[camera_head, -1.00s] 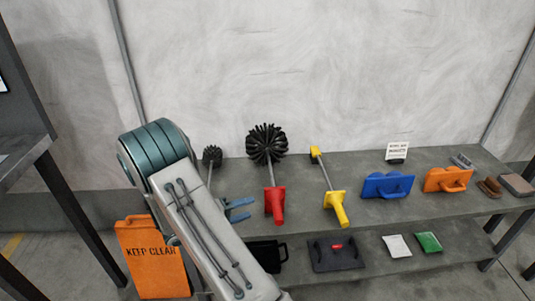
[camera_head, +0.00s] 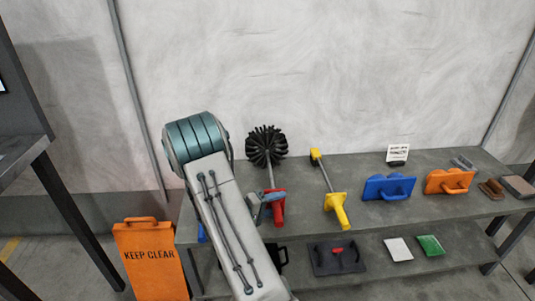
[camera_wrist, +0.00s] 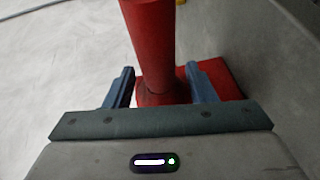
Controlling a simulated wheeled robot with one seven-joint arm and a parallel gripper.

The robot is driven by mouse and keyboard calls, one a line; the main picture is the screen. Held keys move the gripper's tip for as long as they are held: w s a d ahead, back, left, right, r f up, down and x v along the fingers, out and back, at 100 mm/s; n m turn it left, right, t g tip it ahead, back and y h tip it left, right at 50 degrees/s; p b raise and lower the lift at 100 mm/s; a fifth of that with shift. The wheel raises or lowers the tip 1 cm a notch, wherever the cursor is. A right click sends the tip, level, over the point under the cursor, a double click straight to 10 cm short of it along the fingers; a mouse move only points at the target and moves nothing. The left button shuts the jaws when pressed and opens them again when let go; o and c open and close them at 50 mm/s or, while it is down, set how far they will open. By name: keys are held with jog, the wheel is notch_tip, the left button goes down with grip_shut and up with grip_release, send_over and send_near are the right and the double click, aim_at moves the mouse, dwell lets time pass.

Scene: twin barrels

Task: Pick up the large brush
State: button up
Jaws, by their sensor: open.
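The large brush (camera_head: 266,147) has a round black bristle head, a grey shaft and a red handle with a red guard. It lies on the upper shelf with its head towards the wall. In the wrist view its red handle (camera_wrist: 152,45) passes between the two blue fingers of my gripper (camera_wrist: 161,90). The fingers are apart, one on each side of the handle near the red guard (camera_wrist: 220,80). In the head view my gripper (camera_head: 265,205) is at the handle, mostly hidden behind my arm.
A yellow-handled tool (camera_head: 335,200) lies just right of the brush. Blue (camera_head: 388,186) and orange (camera_head: 448,181) floats lie further right on the shelf (camera_head: 300,215). An orange "KEEP CLEAR" sign (camera_head: 151,260) stands at the left. The wall rises behind the shelf.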

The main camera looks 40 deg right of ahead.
jog(key=c, duration=1)
jog(key=shift+c, duration=0.3)
jog(key=shift+r, duration=0.1)
